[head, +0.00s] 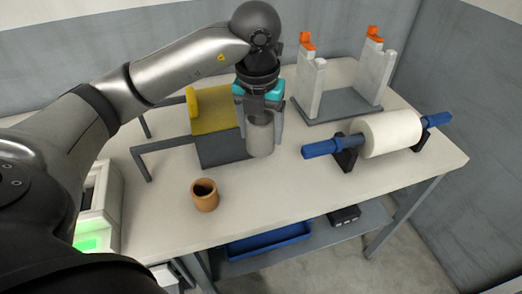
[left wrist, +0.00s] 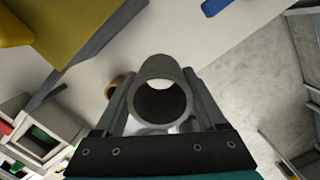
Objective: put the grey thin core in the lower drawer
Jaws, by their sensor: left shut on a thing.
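My left gripper (head: 262,112) is shut on a grey hollow core (head: 260,138) and holds it upright over the table, beside the dark grey plate of the yellow stand. Whether its lower end touches the table I cannot tell. In the left wrist view, the core (left wrist: 160,68) sits between the two fingers (left wrist: 160,105), its open end facing the camera. A white cabinet (head: 98,205) with a green-lit front stands at the left, partly hidden by my arm. It also shows in the left wrist view (left wrist: 45,130). I cannot make out a lower drawer clearly. My right gripper is not in view.
A short brown core (head: 205,195) stands near the table's front. A yellow block (head: 212,108) stands left of the gripper. A white roll on a blue bar (head: 390,133) and a stand with orange tips (head: 340,103) are right. A blue tray (head: 268,241) lies below the table.

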